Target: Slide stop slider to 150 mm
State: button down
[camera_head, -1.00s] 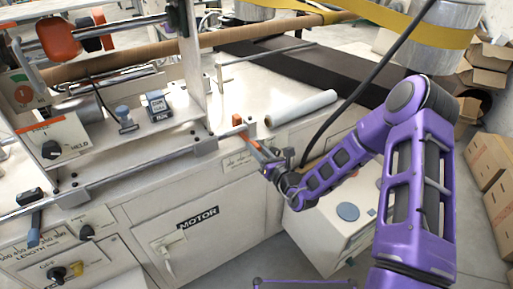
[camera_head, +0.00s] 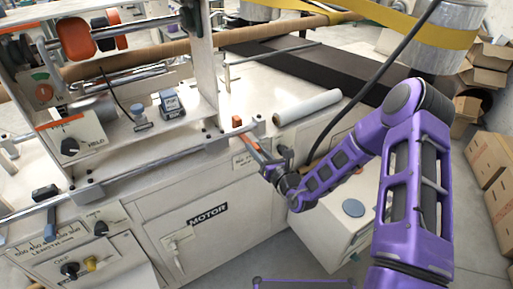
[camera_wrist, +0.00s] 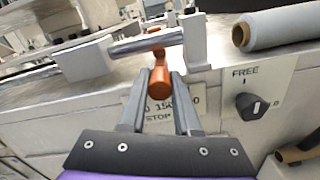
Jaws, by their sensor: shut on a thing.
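The stop slider (camera_wrist: 160,74) is an orange piece on a short metal rail (camera_wrist: 145,43) at the machine's front edge. Its rounded orange handle points down toward me in the wrist view. In the head view the slider's orange top (camera_head: 237,121) stands just right of a grey rail block. My gripper (camera_wrist: 159,84) is shut on the handle, with one grey finger on each side. My gripper also shows in the head view (camera_head: 268,158).
A FREE knob (camera_wrist: 251,106) is on the panel right of my gripper. A white roll (camera_head: 307,107) lies on the machine top behind. A MOTOR cabinet door (camera_head: 207,236) is below left. A white box with a blue disc (camera_head: 353,208) stands below my arm.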

jog(key=shift+s+a, duration=0.25)
jog(key=c, duration=0.6)
grip_release()
jog(key=shift+w+d, duration=0.1)
jog(key=p+v, duration=0.1)
jog(key=v, duration=1.6)
jog(key=shift+d, duration=0.15)
